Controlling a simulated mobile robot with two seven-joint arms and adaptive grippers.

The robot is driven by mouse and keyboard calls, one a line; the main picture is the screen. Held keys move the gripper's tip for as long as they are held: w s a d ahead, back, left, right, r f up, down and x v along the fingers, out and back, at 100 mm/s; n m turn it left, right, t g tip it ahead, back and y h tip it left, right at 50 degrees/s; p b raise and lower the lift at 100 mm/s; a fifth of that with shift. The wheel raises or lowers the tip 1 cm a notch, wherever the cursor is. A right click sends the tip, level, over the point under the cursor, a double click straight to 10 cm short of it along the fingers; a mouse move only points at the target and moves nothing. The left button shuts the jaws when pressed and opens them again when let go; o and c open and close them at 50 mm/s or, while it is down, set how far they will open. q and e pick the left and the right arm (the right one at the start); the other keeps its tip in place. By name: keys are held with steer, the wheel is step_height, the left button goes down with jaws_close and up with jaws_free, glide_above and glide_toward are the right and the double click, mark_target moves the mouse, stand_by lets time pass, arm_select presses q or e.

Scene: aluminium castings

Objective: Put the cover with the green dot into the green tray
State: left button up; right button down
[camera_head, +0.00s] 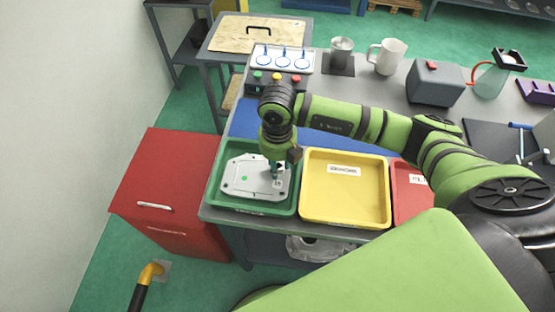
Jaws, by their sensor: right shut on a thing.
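The cover with the green dot (237,183) is a flat, light grey casting. It is inside the outline of the green tray (222,206) at the left end of the table. I cannot tell whether it rests on the tray floor or hangs slightly above it. My right gripper (279,173) is shut on the cover near its right edge, pointing down from above. The gripper and wrist hide the tray's far right part. My left gripper is not in view.
A yellow tray (345,217) stands right of the green one, then a partly hidden red tray (405,205). Behind are a button box (274,83), a metal cup (341,52), a white mug (387,56) and a grey box (435,83). A red cabinet (165,185) stands left.

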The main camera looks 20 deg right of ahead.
steer(key=shift+f, duration=0.1)
steer(key=shift+f, duration=0.1)
steer(key=c, duration=0.8)
jaws_free()
steer(key=shift+c, duration=0.2)
step_height(320, 180, up, 12)
steer(key=b, duration=0.3)
steer(key=shift+b, duration=0.3)
